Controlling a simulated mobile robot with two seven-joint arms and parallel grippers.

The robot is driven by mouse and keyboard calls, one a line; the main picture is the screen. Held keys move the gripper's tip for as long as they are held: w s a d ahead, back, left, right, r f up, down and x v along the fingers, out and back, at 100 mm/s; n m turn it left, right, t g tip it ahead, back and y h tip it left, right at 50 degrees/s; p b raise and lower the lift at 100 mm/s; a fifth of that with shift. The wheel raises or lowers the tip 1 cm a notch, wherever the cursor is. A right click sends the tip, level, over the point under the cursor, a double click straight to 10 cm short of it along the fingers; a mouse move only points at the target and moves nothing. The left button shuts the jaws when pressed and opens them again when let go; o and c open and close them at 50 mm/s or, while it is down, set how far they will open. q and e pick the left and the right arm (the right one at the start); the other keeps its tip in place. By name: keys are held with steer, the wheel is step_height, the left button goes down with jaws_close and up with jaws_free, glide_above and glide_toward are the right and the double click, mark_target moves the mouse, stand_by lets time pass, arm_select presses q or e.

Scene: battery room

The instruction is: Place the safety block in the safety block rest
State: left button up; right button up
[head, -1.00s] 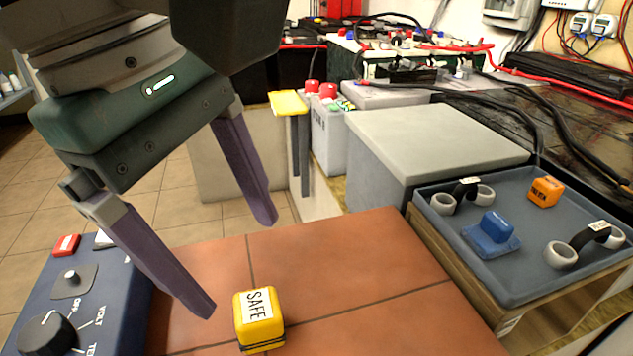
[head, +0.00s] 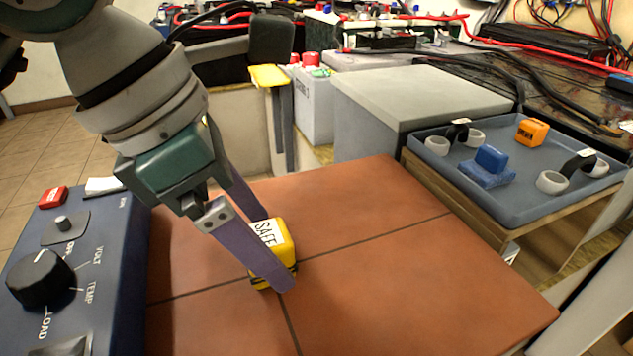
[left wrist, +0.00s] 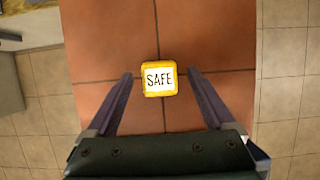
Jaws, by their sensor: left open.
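The yellow safety block (head: 283,238), with a white SAFE label on top and a dark band near its base, stands upright on the red-brown tiled worktop (head: 365,225). My left gripper (head: 273,250) is open and pointed down at it, one finger on each side. The nearer finger hides part of the block. In the left wrist view, the block (left wrist: 160,92) lies between the two fingertips, with a visible gap on both sides. I cannot tell which thing is the safety block rest. My right gripper is not in view.
A blue control panel (head: 100,240) with knobs borders the worktop on the left. On the right, a grey-blue tray (head: 525,205) holds a blue piece (head: 489,165), an orange block (head: 532,131) and ringed handles. A grey box (head: 420,95) stands behind. The worktop's right part is clear.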

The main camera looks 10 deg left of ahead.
arm_select(q)
steer(key=shift+w+d+f, duration=0.15)
steer(key=shift+d+f, duration=0.1)
steer(key=shift+f, duration=0.35)
jaws_close()
